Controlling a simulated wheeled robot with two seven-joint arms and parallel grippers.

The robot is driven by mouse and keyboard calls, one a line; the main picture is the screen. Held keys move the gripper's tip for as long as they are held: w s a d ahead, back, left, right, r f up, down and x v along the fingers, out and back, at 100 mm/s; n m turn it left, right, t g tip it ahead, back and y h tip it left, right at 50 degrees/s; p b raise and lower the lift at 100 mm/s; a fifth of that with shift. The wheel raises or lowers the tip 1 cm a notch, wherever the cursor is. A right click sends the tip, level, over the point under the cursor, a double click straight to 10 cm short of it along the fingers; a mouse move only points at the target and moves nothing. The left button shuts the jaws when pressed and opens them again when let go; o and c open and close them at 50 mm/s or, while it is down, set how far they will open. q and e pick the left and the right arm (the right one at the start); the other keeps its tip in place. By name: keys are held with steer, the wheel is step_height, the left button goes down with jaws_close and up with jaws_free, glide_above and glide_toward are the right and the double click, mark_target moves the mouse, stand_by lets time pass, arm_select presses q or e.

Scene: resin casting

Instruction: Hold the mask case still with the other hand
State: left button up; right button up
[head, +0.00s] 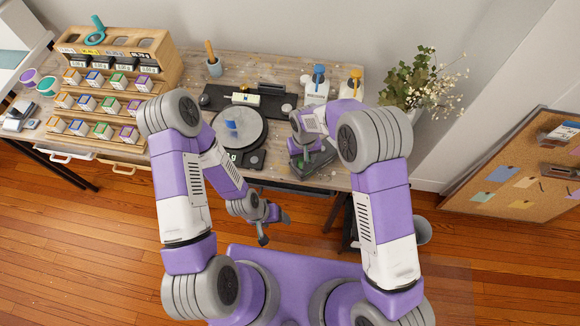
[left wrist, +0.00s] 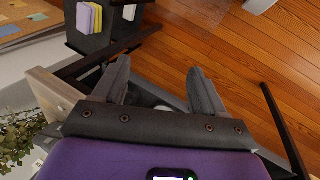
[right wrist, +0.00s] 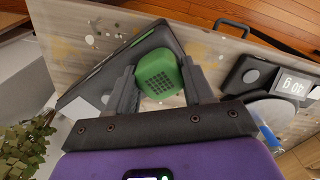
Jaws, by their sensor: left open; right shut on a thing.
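A dark grey case (head: 322,165), which I take as the mask case, lies at the table's front right; my right arm partly covers it. It also shows in the right wrist view (right wrist: 165,37), dark with a green strip along one side. My right gripper (right wrist: 160,85) is shut on a green block (right wrist: 157,72) with a grid of dark holes, over the case. I cannot tell whether the block touches the case. My left gripper (head: 272,222) is open and empty, in front of the table and apart from the case; it also shows in the left wrist view (left wrist: 160,88).
A scale (head: 240,130) with a blue cup (head: 231,126) stands left of the case. Pump bottles (head: 316,90) stand behind it, and a plant (head: 415,85) is to the right. A wooden rack (head: 120,75) of small boxes fills the table's left. Floor is open in front.

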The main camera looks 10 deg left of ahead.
arm_select(q)
steer(key=o, duration=0.5)
steer(key=w+m+t, duration=0.1)
steer(key=w, duration=0.1)
steer(key=w+a+r+m+t+h, duration=0.1)
steer(key=w+m+t, duration=0.1)
steer(key=w, duration=0.1)
steer(key=w+a+r+m+t, duration=0.1)
steer(key=w+m, duration=0.1)
steer(key=shift+w+t+h, duration=0.2)
steer(key=shift+t+h, duration=0.1)
steer(key=m+t+h, duration=0.4)
steer(key=m, duration=0.2)
glide_toward(295, 171)
steer(key=x, duration=1.2)
steer(key=shift+w+d, duration=0.15)
steer(key=c, duration=1.1)
steer(key=o, duration=0.6)
steer(key=c, duration=0.6)
